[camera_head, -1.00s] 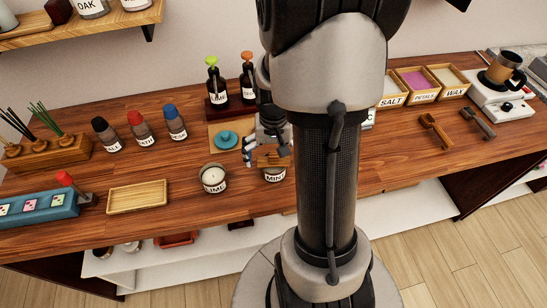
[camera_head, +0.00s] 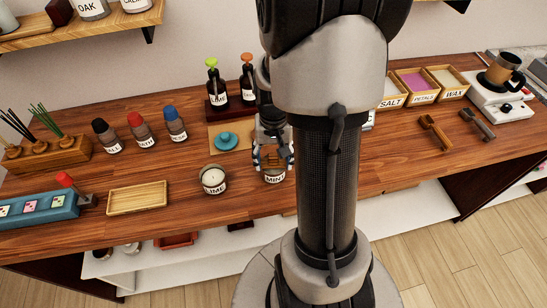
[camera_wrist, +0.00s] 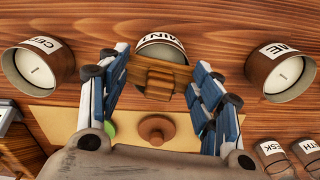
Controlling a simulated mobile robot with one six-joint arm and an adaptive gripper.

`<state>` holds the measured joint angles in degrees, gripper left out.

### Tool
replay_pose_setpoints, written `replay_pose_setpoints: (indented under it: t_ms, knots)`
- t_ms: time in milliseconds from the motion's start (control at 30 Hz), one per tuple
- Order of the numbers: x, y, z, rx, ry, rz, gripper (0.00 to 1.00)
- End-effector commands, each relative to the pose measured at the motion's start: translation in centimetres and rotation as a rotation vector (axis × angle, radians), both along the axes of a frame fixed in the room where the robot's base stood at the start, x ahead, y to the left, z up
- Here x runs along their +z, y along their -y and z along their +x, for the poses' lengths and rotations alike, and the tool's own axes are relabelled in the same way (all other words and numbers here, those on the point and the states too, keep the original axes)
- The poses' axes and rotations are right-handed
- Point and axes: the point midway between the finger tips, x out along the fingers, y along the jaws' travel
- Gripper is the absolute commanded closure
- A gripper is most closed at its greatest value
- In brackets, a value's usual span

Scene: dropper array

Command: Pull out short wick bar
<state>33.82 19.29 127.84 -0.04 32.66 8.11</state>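The short wick bar (camera_wrist: 157,76) is a small wooden bar with a crosspiece, lying across the mouth of the MINT candle jar (camera_wrist: 158,48). The jar also stands on the counter in the head view (camera_head: 274,179), where my gripper hides much of its top. My gripper (camera_wrist: 160,72) is open, with its blue-and-grey fingers on either side of the bar. Narrow gaps seem to show at the bar's ends. In the head view my gripper (camera_head: 273,160) is over the jar, pointing down.
A teal lid (camera_head: 226,141) lies on a tan mat (camera_head: 222,128) behind. A wooden tray (camera_head: 137,198) is farther left. In the wrist view, another candle jar (camera_wrist: 38,66) stands at the left.

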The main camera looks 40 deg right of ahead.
Motion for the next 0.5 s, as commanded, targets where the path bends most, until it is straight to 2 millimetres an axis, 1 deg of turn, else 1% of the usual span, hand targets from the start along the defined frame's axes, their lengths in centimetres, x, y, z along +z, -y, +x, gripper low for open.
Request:
replay_pose_setpoints:
  t_ms: [33, 200, 300, 500]
  knots:
    - [-0.27, -0.14, -0.14, -0.001, -0.004, 0.004, 0.58]
    - [-0.37, -0.19, -0.2, -0.001, -0.006, 0.005, 0.69]
    - [-0.45, -0.24, -0.25, -0.001, -0.007, 0.007, 0.74]
    - [-0.59, -0.33, -0.35, -0.001, -0.011, 0.009, 0.78]
